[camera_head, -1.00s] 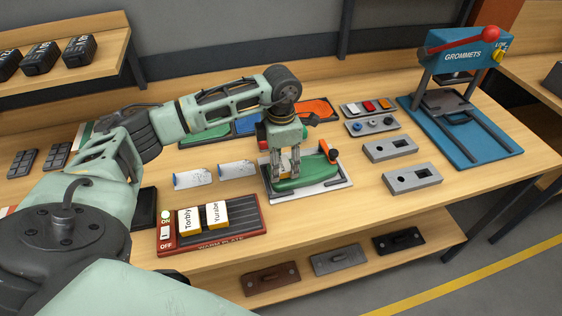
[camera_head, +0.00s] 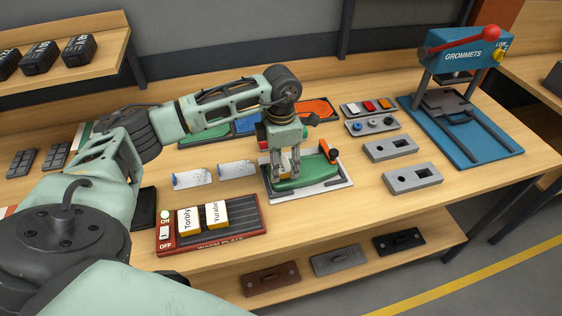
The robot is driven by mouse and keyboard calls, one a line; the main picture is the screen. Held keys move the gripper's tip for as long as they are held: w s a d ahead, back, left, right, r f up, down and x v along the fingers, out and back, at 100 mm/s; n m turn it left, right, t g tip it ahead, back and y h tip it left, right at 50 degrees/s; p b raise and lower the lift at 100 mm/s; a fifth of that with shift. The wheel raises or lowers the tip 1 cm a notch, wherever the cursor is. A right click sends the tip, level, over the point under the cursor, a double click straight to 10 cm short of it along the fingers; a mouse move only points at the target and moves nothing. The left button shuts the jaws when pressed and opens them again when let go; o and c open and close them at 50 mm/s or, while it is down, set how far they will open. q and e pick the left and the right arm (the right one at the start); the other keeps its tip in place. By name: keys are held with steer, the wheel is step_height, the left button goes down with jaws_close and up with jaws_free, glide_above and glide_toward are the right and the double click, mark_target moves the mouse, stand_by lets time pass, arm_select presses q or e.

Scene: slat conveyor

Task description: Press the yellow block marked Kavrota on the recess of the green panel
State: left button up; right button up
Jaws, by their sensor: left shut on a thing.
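The recess is hidden under the gripper. No block with the Kavrota marking shows. My right gripper is not in view.
A warm plate (camera_head: 248,228) in front left holds two yellow-sided blocks, Torbly (camera_head: 186,221) and Yurabe (camera_head: 216,213). Two white labelled pieces lie behind it. Grey slotted blocks (camera_head: 412,179) and a blue grommet press (camera_head: 492,140) stand to the right.

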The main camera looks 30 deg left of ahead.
arm_select(q)
steer(key=shift+f, duration=0.3)
stand_by(0.4)
steer(key=shift+s+f+b, duration=0.2)
steer(key=shift+b, duration=0.25)
stand_by(0.9)
steer(key=shift+w+r+p, duration=0.15)
steer(key=shift+r+p, duration=0.6)
steer(key=shift+r, duration=0.45)
steer(key=shift+r+p, duration=1.65)
steer(key=shift+r, duration=1.35)
steer(key=shift+d+f, duration=0.1)
